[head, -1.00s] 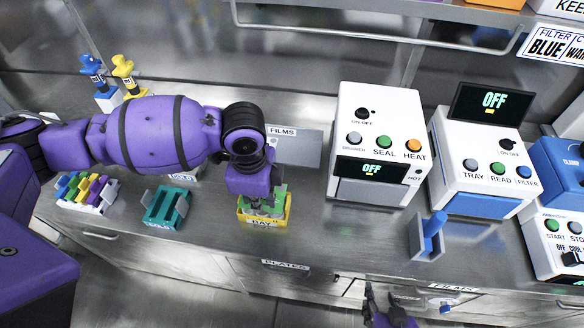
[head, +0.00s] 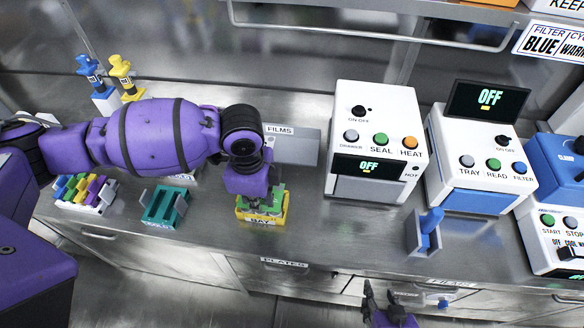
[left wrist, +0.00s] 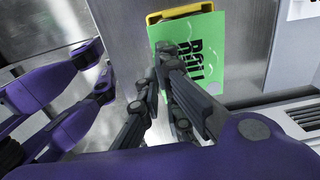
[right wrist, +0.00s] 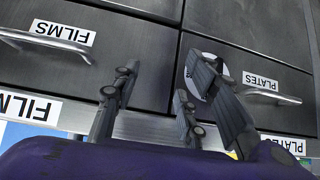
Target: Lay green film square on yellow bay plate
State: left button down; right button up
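The green film square (head: 277,200) is at the yellow bay plate (head: 262,217) on the counter. My left gripper (head: 258,203) points down over the plate and appears shut on the film's edge. In the left wrist view the film (left wrist: 232,55) carries dark print and covers most of the yellow plate (left wrist: 178,12), whose rim shows past its far edge. I cannot tell whether the film touches the plate all over. My right gripper (head: 382,292) is open and empty in front of the counter, near the drawers; its fingers stand apart in the right wrist view (right wrist: 160,85).
A teal holder (head: 165,207) and a rack of coloured pieces (head: 85,192) stand left of the plate. The white sealing machine (head: 376,130) and a blue-fronted reader (head: 480,165) stand to the right. A small stand with a blue piece (head: 430,232) is in front. Bare counter lies between.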

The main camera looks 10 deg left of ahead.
pick_arm(q)
jog(key=shift+f, duration=0.5)
pick_arm(e)
jog(key=shift+w, duration=0.3)
pick_arm(q)
jog(key=shift+f, duration=0.2)
jog(key=shift+f, duration=0.2)
pick_arm(e)
jog(key=shift+s+a+f, duration=0.1)
jog(key=shift+s, duration=0.05)
pick_arm(q)
jog(key=shift+f, duration=0.45)
jog(key=c, duration=1.9)
grip_release()
jog(key=shift+o, duration=0.2)
notch_tip(320, 180, up, 12)
pick_arm(e)
jog(key=shift+s+f, duration=0.15)
jog(key=shift+s, duration=0.1)
